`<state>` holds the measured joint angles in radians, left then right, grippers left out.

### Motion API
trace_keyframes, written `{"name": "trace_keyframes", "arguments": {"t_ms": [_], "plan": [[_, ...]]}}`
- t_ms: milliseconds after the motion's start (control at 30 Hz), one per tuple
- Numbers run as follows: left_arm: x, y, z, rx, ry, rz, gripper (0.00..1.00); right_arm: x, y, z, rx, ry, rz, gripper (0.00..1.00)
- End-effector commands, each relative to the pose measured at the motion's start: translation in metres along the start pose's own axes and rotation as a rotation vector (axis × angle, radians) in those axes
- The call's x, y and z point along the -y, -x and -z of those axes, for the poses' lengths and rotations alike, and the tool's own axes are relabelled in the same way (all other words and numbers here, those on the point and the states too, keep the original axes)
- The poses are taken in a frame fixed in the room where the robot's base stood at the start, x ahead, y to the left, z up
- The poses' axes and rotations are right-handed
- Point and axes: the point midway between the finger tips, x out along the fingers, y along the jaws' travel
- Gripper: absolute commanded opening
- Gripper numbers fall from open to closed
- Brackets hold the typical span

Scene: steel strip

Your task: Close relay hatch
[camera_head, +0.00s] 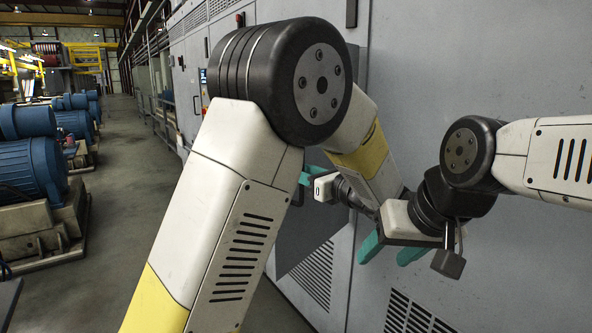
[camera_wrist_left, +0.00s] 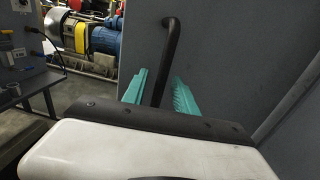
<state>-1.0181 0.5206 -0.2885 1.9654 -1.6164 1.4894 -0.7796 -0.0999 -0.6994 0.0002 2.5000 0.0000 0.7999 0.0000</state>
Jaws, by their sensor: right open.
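The relay hatch shows as a plain grey panel (camera_wrist_left: 235,55) in the left wrist view, with a black bar handle (camera_wrist_left: 171,50) standing out from it. My left gripper (camera_wrist_left: 159,78) has its two teal fingers apart, one on each side of the handle, with gaps visible. In the head view my left gripper (camera_head: 302,188) is partly hidden behind my own left arm, beside a dark grey area (camera_head: 305,232) of the cabinet front. I cannot tell there how far the hatch stands open. My right gripper (camera_head: 391,252) is open and empty in front of the cabinet.
The grey cabinet wall (camera_head: 480,75) fills the right side, with louvred vents (camera_head: 315,275) low down. Blue motors (camera_head: 32,165) stand along the left. A clear aisle (camera_head: 125,160) runs between.

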Motion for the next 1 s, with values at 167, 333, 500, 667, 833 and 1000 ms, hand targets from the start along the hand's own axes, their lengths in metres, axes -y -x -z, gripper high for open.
{"name": "trace_keyframes", "arguments": {"t_ms": [167,333,500,667,833,1000], "plan": [[0.0000,0.0000,0.0001,0.000,0.000,0.001,0.34,-0.0001,0.0002,0.0000,0.000,0.000,0.000,0.56],[-0.0001,-0.0001,0.0001,0.000,0.000,0.001,0.15,0.0000,0.0002,0.0000,-0.001,0.000,0.000,0.56],[0.0000,-0.0001,0.0001,0.000,0.000,0.001,0.00,0.0000,0.0002,0.0000,0.000,0.000,0.000,0.56],[0.0000,-0.0001,0.0001,0.000,0.000,0.001,0.00,-0.0001,0.0001,0.0000,0.000,0.000,0.000,0.56],[0.0001,-0.0001,0.0001,0.000,0.000,0.001,0.00,0.0000,0.0001,0.0000,0.000,0.000,0.000,0.56],[0.0001,0.0000,0.0001,0.000,0.000,0.001,0.00,0.0000,0.0001,0.0000,0.000,0.000,0.000,0.56]]}}
